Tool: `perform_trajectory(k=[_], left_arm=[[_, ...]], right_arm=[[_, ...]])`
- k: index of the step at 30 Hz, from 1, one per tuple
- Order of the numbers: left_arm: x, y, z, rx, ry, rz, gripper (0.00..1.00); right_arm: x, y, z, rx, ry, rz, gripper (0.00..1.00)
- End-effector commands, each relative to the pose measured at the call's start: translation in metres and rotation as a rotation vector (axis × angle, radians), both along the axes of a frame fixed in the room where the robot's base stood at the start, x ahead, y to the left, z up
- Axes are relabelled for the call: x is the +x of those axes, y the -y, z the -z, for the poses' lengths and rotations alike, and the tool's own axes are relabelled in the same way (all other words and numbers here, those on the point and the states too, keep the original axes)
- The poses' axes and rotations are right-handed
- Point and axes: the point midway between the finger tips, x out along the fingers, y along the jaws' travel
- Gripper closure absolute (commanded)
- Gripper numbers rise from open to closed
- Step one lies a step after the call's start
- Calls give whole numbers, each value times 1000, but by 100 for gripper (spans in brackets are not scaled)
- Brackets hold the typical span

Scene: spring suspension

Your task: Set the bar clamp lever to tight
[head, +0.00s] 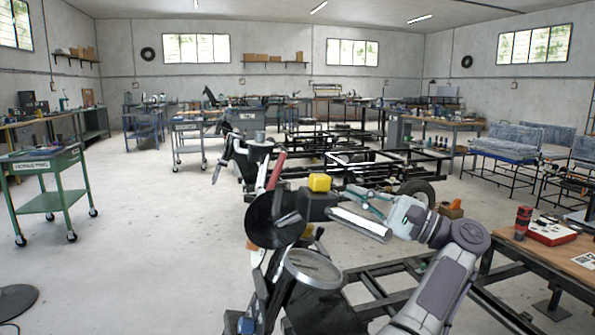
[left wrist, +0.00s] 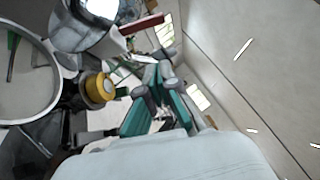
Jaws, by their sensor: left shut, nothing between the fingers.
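My left gripper (head: 358,198) has teal fingers; in the head view it lies right of a yellow cap (head: 319,183) on a black block, behind a shiny cylinder. It is shut and empty. In the left wrist view its fingers (left wrist: 155,82) show in the middle, with the yellow cap (left wrist: 98,88) to their left. A red handle (head: 277,170) rises left of the yellow cap; a red bar also shows in the left wrist view (left wrist: 141,25). I cannot tell for sure which part is the bar clamp lever. No contact with the fingers is clear. My right gripper is not in view.
A black round disk (head: 270,222) and a round pale-topped part (head: 313,266) crowd the near middle. A wooden bench (head: 560,262) with a red tool stands at right. A green cart (head: 50,165) stands at left, with open floor between.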

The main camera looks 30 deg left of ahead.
Motion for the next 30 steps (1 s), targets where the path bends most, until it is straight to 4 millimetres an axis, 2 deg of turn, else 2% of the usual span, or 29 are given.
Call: perform_trajectory(k=[5, 17, 24, 30], left_arm=[[-1, -17, -5, -1, -1, -3, 100], [-9, -97, -30, 2, 0, -3, 100], [-30, -112, -40, 2, -2, -1, 100], [-37, -117, -44, 2, -2, 0, 100]], right_arm=[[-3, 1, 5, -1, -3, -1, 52], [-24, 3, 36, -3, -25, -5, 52], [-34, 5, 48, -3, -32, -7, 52], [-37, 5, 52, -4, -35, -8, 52]])
